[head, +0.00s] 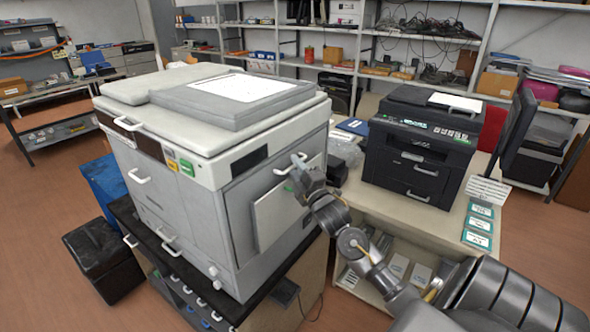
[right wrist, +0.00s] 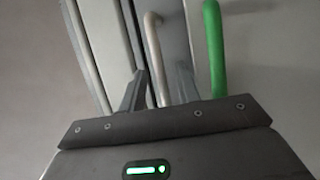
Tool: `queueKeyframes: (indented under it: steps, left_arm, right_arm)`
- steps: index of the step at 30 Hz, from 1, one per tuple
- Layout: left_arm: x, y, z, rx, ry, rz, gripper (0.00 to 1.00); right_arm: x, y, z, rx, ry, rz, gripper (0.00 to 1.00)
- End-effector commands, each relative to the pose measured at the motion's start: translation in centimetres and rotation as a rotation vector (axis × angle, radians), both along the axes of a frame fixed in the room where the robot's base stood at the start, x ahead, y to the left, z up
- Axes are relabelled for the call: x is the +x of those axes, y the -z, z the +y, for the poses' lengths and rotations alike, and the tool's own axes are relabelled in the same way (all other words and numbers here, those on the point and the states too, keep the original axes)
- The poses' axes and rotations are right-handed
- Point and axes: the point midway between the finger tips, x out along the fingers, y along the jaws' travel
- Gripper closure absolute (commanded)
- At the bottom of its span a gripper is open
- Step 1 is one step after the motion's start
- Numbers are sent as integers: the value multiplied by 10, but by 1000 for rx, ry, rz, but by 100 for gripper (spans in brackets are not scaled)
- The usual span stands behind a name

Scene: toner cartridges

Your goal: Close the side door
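The large grey-white copier (head: 190,170) stands on a black-topped cabinet. On its right side is a light grey side door (head: 272,217), which seems to stand slightly out from the body; my right arm hides part of it. A white handle (head: 283,171) shows near the door's top edge. My right gripper (head: 297,163) is at the upper part of the door. In the right wrist view its two fingers (right wrist: 162,88) are apart, with a pale bar handle (right wrist: 154,45) between them. A green bar (right wrist: 214,45) is just right of the fingers. My left gripper is out of view.
A black printer (head: 420,150) stands on a table right of the copier, with a monitor (head: 518,120) beyond it. A black box (head: 103,262) and a blue bin (head: 103,187) stand left of the cabinet. Shelves line the back wall. Open floor shows at the left.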

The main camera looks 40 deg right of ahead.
Motion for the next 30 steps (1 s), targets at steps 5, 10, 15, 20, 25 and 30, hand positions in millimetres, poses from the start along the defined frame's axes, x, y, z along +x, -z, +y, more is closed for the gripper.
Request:
queueKeyframes:
  steps: [5,10,15,20,25,30]
  left_arm:
    - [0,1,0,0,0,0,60]
    - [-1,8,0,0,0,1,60]
    - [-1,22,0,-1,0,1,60]
    - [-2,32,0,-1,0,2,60]
    - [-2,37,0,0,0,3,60]
    - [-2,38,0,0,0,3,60]
  right_arm:
    - [-1,1,0,1,1,2,68]
    - [-15,9,3,-1,-1,3,68]
    - [-46,19,10,-1,-1,3,68]
    - [-75,26,16,0,-1,2,68]
    - [-95,29,19,0,-1,2,68]
    - [-102,29,21,0,-1,1,68]
